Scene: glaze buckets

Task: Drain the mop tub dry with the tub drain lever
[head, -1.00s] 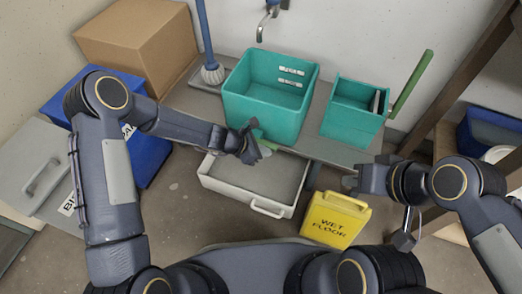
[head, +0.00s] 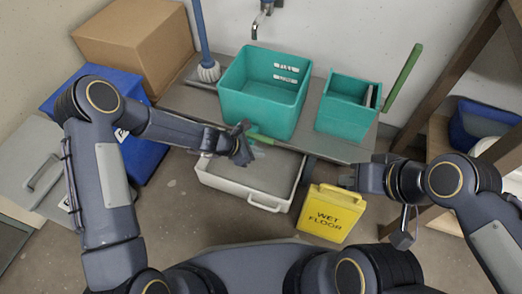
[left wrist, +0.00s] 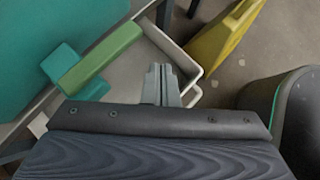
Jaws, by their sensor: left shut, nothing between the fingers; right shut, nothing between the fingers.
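The teal mop tub (head: 255,108) stands on the grey bench in the head view. White marks show on its inner back wall; I cannot tell any water level. The green drain lever (head: 265,139) is low on its front and lies roughly along that front. In the left wrist view the lever (left wrist: 100,58) runs from a teal fitting (left wrist: 62,65) toward the upper right. My left gripper (head: 243,147) is shut and empty, just left of and below the lever; its fingers (left wrist: 162,85) look apart from it. My right gripper (head: 347,181) is shut, above the yellow sign.
A white basin (head: 222,184) with a handle sits on the floor below the tub. A yellow wet floor sign (head: 330,214) stands right of it. A smaller teal bucket (head: 345,120) with a green handle is on the bench. Blue bin, carton and mop are left.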

